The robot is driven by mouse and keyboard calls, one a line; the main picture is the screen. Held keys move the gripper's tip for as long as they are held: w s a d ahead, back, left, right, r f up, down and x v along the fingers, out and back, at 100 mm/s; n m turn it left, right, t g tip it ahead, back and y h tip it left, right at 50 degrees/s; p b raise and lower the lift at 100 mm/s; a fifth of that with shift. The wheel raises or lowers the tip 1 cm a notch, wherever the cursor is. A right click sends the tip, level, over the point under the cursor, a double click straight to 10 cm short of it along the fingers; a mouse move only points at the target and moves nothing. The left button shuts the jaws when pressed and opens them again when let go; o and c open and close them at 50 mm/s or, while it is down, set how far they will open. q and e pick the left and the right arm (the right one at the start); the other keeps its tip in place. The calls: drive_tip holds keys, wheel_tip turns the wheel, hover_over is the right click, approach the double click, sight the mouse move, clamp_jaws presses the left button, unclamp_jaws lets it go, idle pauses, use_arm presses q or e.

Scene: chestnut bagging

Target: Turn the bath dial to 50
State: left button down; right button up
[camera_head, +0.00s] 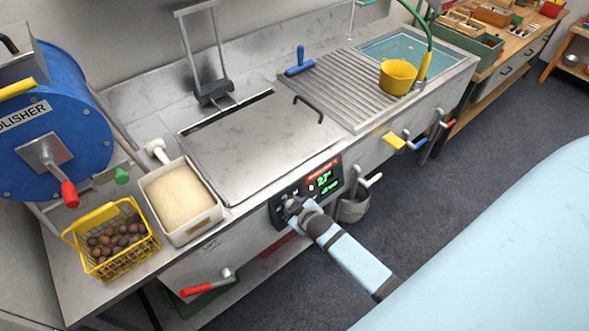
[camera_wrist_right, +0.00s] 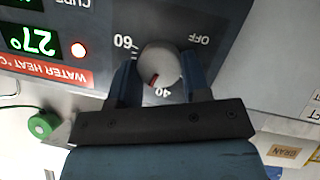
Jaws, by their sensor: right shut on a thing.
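The bath dial (camera_wrist_right: 160,62) is a round grey knob on a dark panel, with OFF, 40 and 60 printed around it. The picture is upside down in the right wrist view. The knob's red mark points between 40 and 60, closer to 40. My right gripper (camera_wrist_right: 158,75) is shut on the dial, one finger on each side of it. In the head view my right gripper (camera_head: 298,210) reaches the control panel (camera_head: 334,177) on the bath's front and hides most of the dial. The display (camera_wrist_right: 36,41) reads 27°. My left gripper is not in view.
A metal lid (camera_head: 250,140) covers the bath. A yellow basket (camera_head: 150,246) of chestnuts and a tray (camera_head: 213,217) of pale grainy stuff stand at left by the blue polisher drum (camera_head: 62,105). A red-handled lever (camera_head: 207,288) and a grey pot (camera_head: 353,209) flank the panel.

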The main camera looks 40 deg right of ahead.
drive_tip(key=m+p, duration=0.1)
drive_tip(key=m, duration=0.1)
drive_tip(key=m+y+p, duration=0.1)
drive_tip(key=p, duration=0.1)
drive_tip(key=shift+d+r+m+g+y, duration=0.15)
drive_tip(key=shift+m+g+y, duration=0.15)
drive_tip(key=shift+m, duration=0.5)
drive_tip(key=shift+y, duration=0.3)
drive_tip(key=o, duration=0.9)
